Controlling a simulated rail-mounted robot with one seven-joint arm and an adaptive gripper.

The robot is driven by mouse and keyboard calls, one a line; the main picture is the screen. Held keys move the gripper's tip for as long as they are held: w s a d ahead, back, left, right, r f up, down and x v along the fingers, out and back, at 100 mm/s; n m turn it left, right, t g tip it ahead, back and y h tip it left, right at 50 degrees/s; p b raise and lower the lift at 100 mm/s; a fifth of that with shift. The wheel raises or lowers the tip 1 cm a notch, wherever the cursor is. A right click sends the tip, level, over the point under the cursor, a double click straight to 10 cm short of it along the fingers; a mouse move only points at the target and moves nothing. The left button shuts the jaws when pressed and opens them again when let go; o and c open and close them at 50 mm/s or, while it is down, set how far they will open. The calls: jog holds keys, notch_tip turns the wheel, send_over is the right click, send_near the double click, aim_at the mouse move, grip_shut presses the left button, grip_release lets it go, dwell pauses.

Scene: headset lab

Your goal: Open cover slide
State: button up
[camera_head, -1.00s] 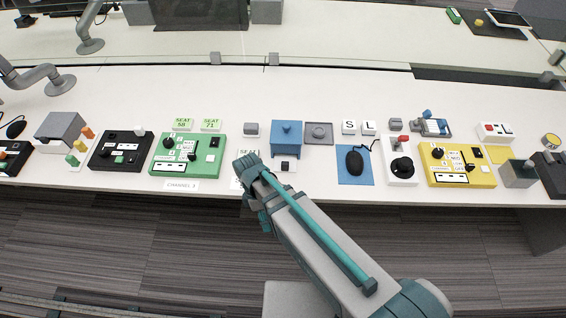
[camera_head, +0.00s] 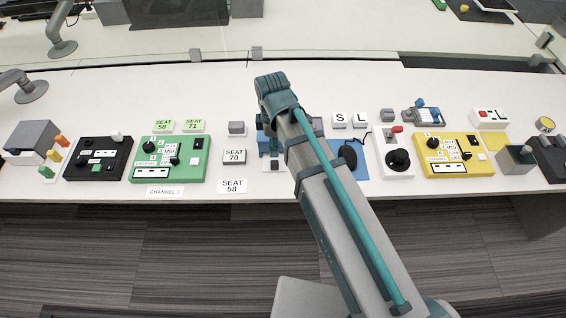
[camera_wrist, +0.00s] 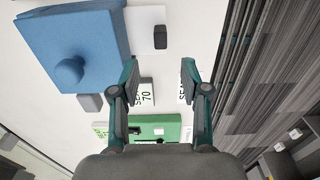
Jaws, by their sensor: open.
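A blue box with a round knob (camera_wrist: 72,70) fills the upper left of the wrist view. In the head view my arm hides most of it, and only a blue edge (camera_head: 262,143) shows. A white plate with a small black block (camera_wrist: 160,37) lies beside the box; it also shows in the head view (camera_head: 274,164). I cannot tell which part is the cover slide. My gripper (camera_wrist: 160,72) is open and empty, with its two fingers spread above the table. The knob is to the left of the fingers, apart from them. The fingers are hidden in the head view.

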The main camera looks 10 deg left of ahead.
aim_at(274, 162)
jog(key=shift+a+f+p, duration=0.1)
jog(key=shift+f+p, duration=0.85)
jog(key=shift+f, duration=4.35)
jog(key=shift+c, duration=0.2)
grip_shut()
jog(key=shift+s, duration=0.1)
